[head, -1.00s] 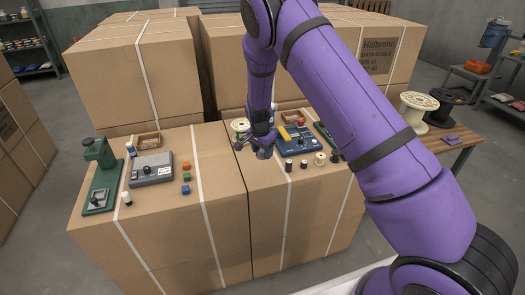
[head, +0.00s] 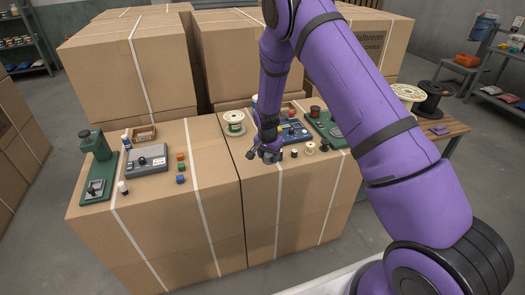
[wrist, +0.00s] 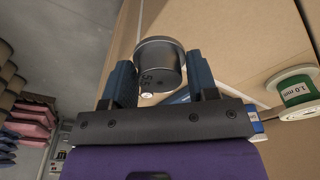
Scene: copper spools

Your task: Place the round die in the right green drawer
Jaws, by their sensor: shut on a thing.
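My gripper (head: 266,155) is shut on a dark grey metal cylinder (wrist: 160,68), which I take to be the round die. In the wrist view the die sits between the two blue fingers, with a mark like "55" on its side. In the head view the gripper hangs over the front of the right carton, and the die is hard to make out there. A green unit (head: 328,127) stands at the right of the carton top, behind and right of the gripper. Another green unit (head: 97,160) stands at the far left. I cannot make out an open drawer on either.
A grey device (head: 146,160) and small coloured cubes (head: 181,168) sit on the left carton. A blue device (head: 295,131), partly behind my arm, and a green-labelled spool (head: 234,123) are on the right carton. Small pieces (head: 310,148) stand right of the gripper.

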